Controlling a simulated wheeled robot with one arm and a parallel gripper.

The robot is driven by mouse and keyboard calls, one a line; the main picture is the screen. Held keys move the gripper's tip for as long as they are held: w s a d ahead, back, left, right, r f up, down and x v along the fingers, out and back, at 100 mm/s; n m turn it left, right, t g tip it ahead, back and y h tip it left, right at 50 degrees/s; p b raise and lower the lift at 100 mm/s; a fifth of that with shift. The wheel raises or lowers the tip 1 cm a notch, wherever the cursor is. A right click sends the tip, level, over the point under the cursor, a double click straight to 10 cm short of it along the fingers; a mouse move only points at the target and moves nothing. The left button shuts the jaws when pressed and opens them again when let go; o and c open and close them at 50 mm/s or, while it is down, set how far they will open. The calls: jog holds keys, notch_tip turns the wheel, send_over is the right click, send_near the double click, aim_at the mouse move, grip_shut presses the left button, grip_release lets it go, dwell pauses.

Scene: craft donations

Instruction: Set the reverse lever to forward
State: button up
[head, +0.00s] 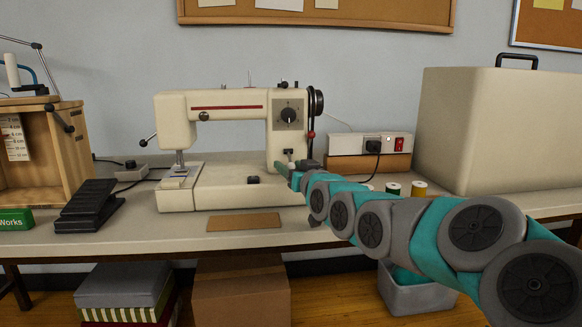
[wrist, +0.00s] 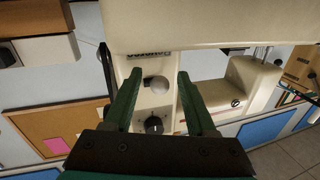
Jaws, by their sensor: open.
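A cream sewing machine (head: 228,115) with a red stripe stands on the table. Its right column carries a dark dial (head: 288,116). Below the dial is a small dark and pale fitting, the reverse lever (head: 288,154). In the wrist view, which shows the machine upside down, the lever's grey rounded knob (wrist: 155,82) sits between dark lettering and the dial (wrist: 153,124). My gripper (wrist: 160,74) is open, its green fingers on either side of the knob in the picture. Contact and the lever's setting cannot be told. In the head view my gripper (head: 284,170) is just below the lever.
A power strip (head: 372,146) with a red switch, thread spools (head: 393,188) and a large beige case (head: 497,130) are to the right. A foot pedal (head: 90,206) and wooden cabinet (head: 78,145) are left. A brown mat (head: 243,222) lies in front.

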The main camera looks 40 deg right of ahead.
aim_at(291, 163)
jog(key=shift+c, duration=0.3)
grip_shut()
dwell(0.3)
jog(key=shift+s+r+g+p, duration=0.1)
jog(key=shift+r+g+p, duration=0.4)
jog(key=shift+r+g, duration=0.1)
jog(key=r+g+p, duration=0.1)
jog(key=m+g+y+p, duration=0.1)
jog(key=shift+a+r+g, duration=0.1)
jog(key=shift+r+g, duration=0.2)
jog(key=shift+r, duration=0.05)
jog(key=r+g+y+p, duration=0.1)
jog(key=g+p, duration=0.1)
jog(key=shift+r+g+y, duration=0.1)
jog(key=shift+g+y, duration=0.2)
jog(key=shift+y, duration=0.1)
jog(key=shift+r+m+g+y+p, duration=0.25)
jog(key=shift+g+p, duration=0.2)
jog(key=shift+g, duration=0.2)
jog(key=shift+r+m+g+y+p, duration=0.15)
jog(key=shift+r+g+y+p, duration=0.1)
jog(key=shift+g+p, duration=0.3)
jog(key=shift+f, duration=0.1)
